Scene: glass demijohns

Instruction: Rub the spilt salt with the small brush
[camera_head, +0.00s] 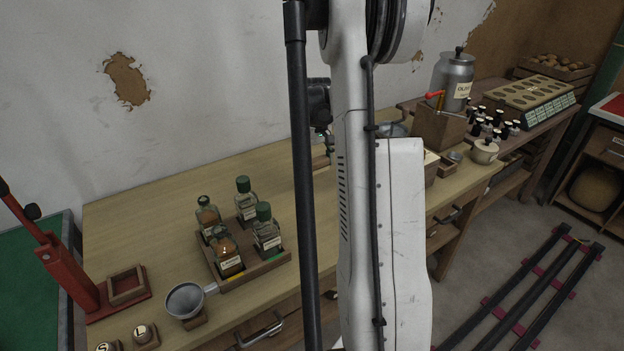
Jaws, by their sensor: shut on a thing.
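My gripper (327,143) shows only in part, as a dark shape over the worktop (160,215), mostly hidden behind my white arm. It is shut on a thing. A small tan piece (320,163) shows just below it, most likely part of the small brush; the rest is hidden behind my arm and a black pole. I cannot make out the spilt salt; the worktop behind my arm is hidden.
A wooden tray (262,267) holds several green-capped bottles. A metal canister (453,80) stands back right. The worktop behind the bottles is clear.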

